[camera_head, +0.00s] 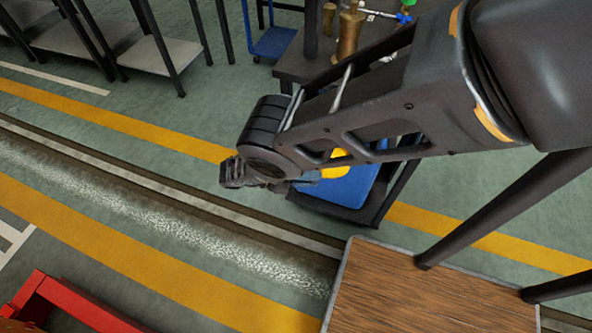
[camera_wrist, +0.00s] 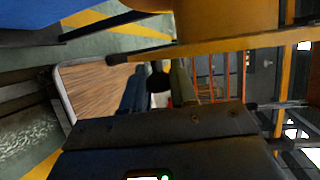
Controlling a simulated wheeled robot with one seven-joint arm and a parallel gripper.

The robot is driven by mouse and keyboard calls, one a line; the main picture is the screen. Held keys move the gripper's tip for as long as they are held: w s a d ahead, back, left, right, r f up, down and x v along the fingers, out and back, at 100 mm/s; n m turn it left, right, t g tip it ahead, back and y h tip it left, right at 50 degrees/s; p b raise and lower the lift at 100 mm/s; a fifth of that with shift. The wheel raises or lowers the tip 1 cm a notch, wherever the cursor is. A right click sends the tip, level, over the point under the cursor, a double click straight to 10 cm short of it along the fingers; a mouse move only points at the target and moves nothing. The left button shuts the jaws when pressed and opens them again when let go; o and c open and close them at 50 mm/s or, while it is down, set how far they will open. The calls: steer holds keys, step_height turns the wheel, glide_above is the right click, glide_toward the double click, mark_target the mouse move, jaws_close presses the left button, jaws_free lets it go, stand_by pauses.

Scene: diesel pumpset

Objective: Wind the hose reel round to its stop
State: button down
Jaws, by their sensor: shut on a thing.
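In the wrist view, my gripper (camera_wrist: 158,76) has its two dark fingers on either side of a small black knob (camera_wrist: 158,83), and it is shut on this knob. A yellow rounded body (camera_wrist: 215,18) with a yellow bar (camera_wrist: 200,46) below it lies just beyond the fingertips. It may be the hose reel, but I cannot tell for sure. In the head view, my arm covers most of the work spot, and a small yellow patch (camera_head: 339,162) shows behind it. The fingertips are hard to make out there.
A blue-topped cart (camera_head: 345,187) stands behind my arm. A wooden-topped table (camera_head: 455,295) is at the lower right. A red frame (camera_head: 62,300) is at the lower left. A gravel-filled channel (camera_head: 170,215) crosses the floor.

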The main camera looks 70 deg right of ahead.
steer(key=shift+f, duration=0.1)
stand_by(0.3)
steer(key=c, duration=1)
jaws_free()
steer(key=shift+o, duration=0.2)
steer(key=b+v, duration=0.3)
steer(key=v, duration=0.4)
steer(key=shift+w+a+b, duration=0.15)
steer(key=shift+w+b, duration=0.15)
steer(key=shift+o, duration=0.3)
